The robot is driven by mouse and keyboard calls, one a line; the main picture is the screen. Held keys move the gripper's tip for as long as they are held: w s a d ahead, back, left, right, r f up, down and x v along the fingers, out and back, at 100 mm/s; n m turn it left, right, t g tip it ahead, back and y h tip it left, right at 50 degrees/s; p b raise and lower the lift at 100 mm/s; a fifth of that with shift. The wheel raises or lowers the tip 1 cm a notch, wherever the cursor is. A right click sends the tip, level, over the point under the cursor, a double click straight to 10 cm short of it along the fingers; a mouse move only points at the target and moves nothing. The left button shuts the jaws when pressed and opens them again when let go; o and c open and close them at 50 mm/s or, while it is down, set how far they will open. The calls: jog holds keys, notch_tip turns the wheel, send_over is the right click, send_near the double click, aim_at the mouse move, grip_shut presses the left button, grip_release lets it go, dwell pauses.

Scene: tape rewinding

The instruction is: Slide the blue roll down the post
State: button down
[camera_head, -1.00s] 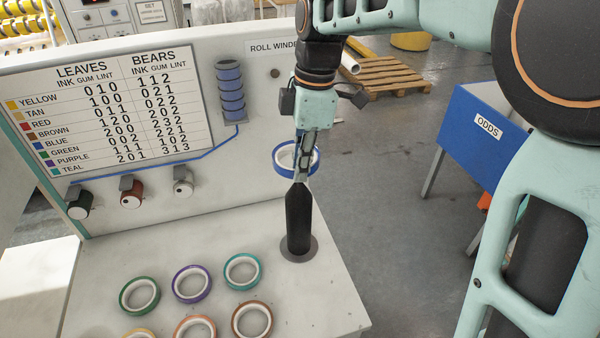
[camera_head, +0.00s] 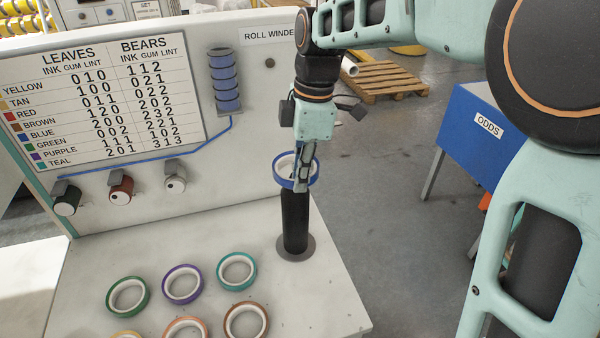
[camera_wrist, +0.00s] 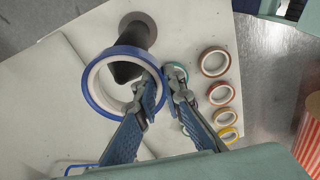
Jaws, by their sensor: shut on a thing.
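The blue roll (camera_head: 279,181) is a blue ring with a white inside. My gripper (camera_head: 301,186) points down and is shut on the roll's near wall. The black post (camera_head: 295,222) stands upright on the white table, with a tapered top. In the head view the roll is at the post's top, and its near wall and my fingers hide the tip. In the wrist view the roll (camera_wrist: 91,88) is at the left finger, and the dark post (camera_wrist: 138,36) shows through its opening. I cannot tell how far the tip is inside the roll.
Green (camera_head: 111,302), purple (camera_head: 167,290) and teal (camera_head: 220,278) rolls lie left of the post, with more rolls in front. A white panel with a chart (camera_head: 110,100) and knobs stands behind. A blue ODDS bin (camera_head: 465,140) is at right.

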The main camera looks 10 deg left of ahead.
jog(key=shift+f, duration=0.75)
jog(key=c, duration=2)
grip_release()
jog(key=shift+o, duration=0.2)
jog(key=shift+r, duration=0.15)
notch_tip(320, 180, up, 12)
jog(key=d, duration=0.1)
jog(key=shift+w+d, duration=0.15)
jog(key=shift+w, duration=0.1)
